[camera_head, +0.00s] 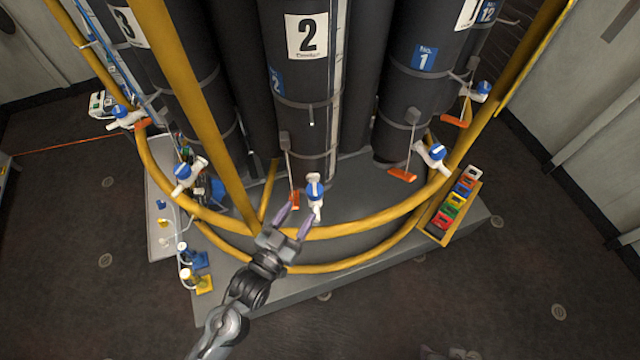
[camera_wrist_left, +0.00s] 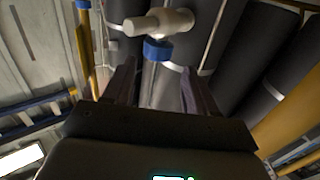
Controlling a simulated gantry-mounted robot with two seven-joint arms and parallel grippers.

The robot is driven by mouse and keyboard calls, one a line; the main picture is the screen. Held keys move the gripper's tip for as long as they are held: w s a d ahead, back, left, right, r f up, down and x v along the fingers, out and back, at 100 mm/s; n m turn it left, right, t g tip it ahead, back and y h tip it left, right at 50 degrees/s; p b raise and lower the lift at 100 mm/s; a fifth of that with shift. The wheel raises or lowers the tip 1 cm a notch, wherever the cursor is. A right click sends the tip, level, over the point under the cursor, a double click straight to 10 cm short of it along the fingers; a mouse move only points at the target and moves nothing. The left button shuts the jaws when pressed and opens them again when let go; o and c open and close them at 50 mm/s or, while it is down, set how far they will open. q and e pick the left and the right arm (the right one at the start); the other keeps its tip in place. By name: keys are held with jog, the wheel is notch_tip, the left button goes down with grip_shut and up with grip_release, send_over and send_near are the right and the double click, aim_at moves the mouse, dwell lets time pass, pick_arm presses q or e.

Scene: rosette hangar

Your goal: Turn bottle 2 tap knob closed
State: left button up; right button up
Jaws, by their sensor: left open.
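Bottle 2 (camera_head: 308,75) is a tall black cylinder with a white "2" sign in the head view. Its white tap (camera_head: 316,196) with a blue knob (camera_head: 313,178) sits low at its front, above the yellow rail. My left gripper (camera_head: 295,219) is open and empty, just in front of and slightly left of the tap. In the left wrist view the white tap (camera_wrist_left: 160,22) and its blue knob (camera_wrist_left: 157,50) appear beyond the two spread fingers (camera_wrist_left: 158,88), roughly between them. I see no contact with the knob.
A curved yellow rail (camera_head: 350,230) runs around the bottles. An orange handle (camera_head: 295,199) hangs left of the tap. Other blue-knobbed taps stand left (camera_head: 183,171) and right (camera_head: 437,152). A rack of coloured blocks (camera_head: 455,200) is at the right.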

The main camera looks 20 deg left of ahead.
aim_at(319, 184)
pick_arm(q)
jog(key=shift+w+d, duration=0.25)
jog(key=shift+w, duration=0.3)
jog(key=w, duration=0.3)
jog(key=w+d, duration=0.1)
jog(key=w, duration=0.5)
jog(key=shift+w+d, duration=0.15)
jog(key=shift+d, duration=0.05)
jog(key=shift+c, duration=0.3)
jog(key=c, duration=0.6)
jog(key=shift+p, duration=0.3)
